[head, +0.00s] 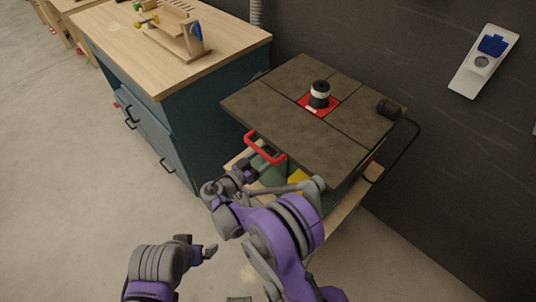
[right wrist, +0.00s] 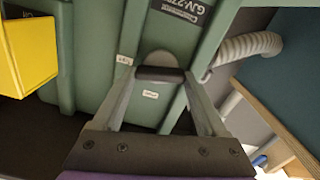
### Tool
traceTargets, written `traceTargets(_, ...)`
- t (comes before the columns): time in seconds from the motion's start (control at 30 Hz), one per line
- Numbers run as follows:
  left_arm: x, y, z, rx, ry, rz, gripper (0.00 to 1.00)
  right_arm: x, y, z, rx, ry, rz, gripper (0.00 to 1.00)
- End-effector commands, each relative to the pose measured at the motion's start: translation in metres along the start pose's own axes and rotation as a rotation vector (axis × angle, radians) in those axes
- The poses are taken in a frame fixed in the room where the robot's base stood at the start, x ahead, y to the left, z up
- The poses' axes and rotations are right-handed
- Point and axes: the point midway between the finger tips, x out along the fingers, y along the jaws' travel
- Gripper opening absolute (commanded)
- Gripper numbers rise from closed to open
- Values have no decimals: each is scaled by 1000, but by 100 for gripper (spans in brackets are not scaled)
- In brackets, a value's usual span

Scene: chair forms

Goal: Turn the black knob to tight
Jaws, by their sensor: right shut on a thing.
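The black knob (right wrist: 160,74) shows in the right wrist view as a dark bar in front of a green machine body (right wrist: 92,50). My right gripper (right wrist: 160,85) is shut on it, with one finger on each side. Two small white labels sit near the knob, one (right wrist: 125,60) at its upper left and one (right wrist: 150,95) below it; their words are too small to read. In the head view my right gripper (head: 256,166) reaches under the table edge by the red handle (head: 266,148), and the knob is hidden there. My left gripper (head: 209,252) hangs over the floor, apart from everything.
The dark machine table (head: 270,107) overhangs my right gripper. A yellow part (right wrist: 28,50) is at the left of the right wrist view, and a grey hose (right wrist: 245,47) at the right. A workbench (head: 165,50) stands to the left. The floor at left is clear.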

Motion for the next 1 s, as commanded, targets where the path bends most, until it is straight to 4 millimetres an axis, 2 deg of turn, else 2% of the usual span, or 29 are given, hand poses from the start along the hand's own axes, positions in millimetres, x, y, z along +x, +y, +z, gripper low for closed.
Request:
traceTargets(0.3,17,0,8,0,-6,0,100,1,-2,1,-299,2,1,19)
traceTargets(1.0,41,0,19,0,-15,0,100,1,-4,2,-960,1,3,19)
